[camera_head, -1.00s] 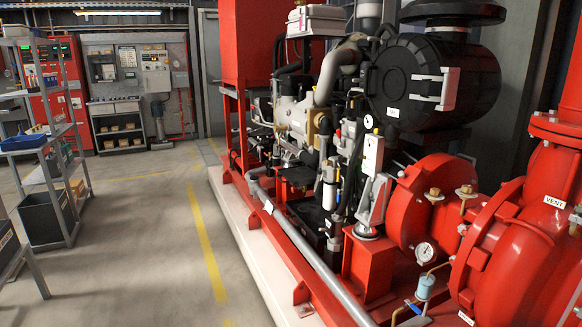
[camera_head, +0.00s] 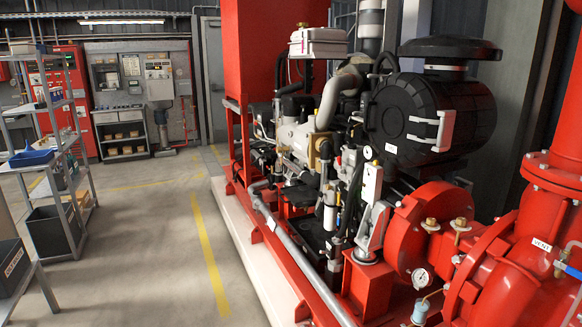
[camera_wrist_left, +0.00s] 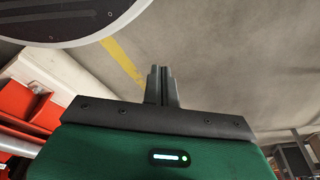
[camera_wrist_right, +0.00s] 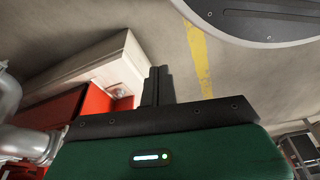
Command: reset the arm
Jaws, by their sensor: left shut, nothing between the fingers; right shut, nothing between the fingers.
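My left gripper (camera_wrist_left: 162,84) shows in the left wrist view with its two fingers together, empty, above the concrete floor. My right gripper (camera_wrist_right: 157,86) shows in the right wrist view, also with its fingers together and empty. It is near the white plinth edge of the red pump skid. Neither gripper shows in the head view. Neither touches anything that I can see. A dark rounded part at the top of both wrist views is my own base.
The red pump and engine skid (camera_head: 305,260) fills the right side on a white plinth (camera_head: 236,220). A grey shelf rack (camera_head: 75,150) with a dark bin (camera_head: 52,229) stands at left. Red and grey cabinets line the back wall. The floor (camera_head: 150,240) between them is clear.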

